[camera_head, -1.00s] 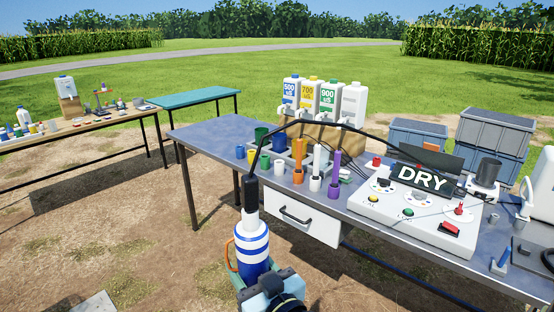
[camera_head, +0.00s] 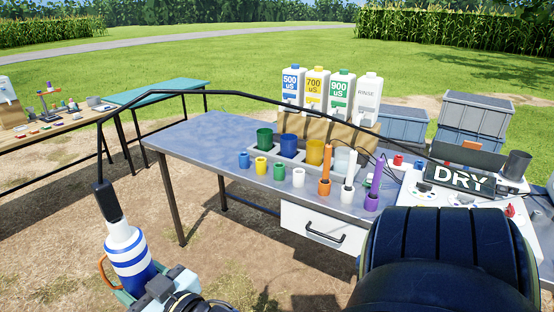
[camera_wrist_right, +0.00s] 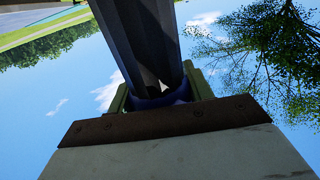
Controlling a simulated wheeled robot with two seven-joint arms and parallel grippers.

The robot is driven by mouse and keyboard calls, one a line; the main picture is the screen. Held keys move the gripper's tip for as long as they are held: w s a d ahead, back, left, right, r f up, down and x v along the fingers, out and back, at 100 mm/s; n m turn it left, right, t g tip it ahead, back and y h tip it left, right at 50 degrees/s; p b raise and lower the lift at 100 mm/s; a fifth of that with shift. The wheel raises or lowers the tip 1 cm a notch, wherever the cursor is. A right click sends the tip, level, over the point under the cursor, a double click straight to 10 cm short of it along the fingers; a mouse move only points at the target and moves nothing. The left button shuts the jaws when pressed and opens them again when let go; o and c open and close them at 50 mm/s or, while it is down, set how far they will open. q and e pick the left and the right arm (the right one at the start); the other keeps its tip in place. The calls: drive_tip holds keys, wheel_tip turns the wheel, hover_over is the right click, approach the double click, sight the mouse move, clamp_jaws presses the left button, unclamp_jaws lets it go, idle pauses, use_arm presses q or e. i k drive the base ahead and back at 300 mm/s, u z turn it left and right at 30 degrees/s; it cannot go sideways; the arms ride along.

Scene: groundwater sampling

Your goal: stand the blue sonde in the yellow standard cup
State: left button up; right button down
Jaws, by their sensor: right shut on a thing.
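The blue sonde (camera_head: 130,258), blue and white striped with a black cable top, is at the lower left of the head view, slightly tilted. My right gripper (camera_head: 145,285) is shut on it, in the air left of the bench. In the right wrist view the gripper (camera_wrist_right: 158,98) has green fingers around a blue body, with sky behind. A large yellow cup (camera_head: 315,152) stands in the grey rack among green, blue and clear cups; I see no sonde in it. A smaller yellow cup (camera_head: 261,166) stands in the front row. My left gripper is not in view.
The metal bench (camera_head: 190,140) has a clear left end. Small cups, some holding orange, white and purple probes, line its front edge. Jugs stand on a wooden block (camera_head: 290,122) behind. A black cable (camera_head: 270,98) arches from the sonde across the bench toward the DRY sign (camera_head: 460,180).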

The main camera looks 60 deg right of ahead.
sight(314, 164)
drive_tip(key=z, duration=0.1)
drive_tip(key=i, duration=1.05)
drive_tip(key=z, duration=0.75)
drive_tip(key=i, duration=0.6)
drive_tip(key=z, duration=1.3)
drive_tip(key=i, duration=0.5)
drive_tip(key=z, duration=0.45)
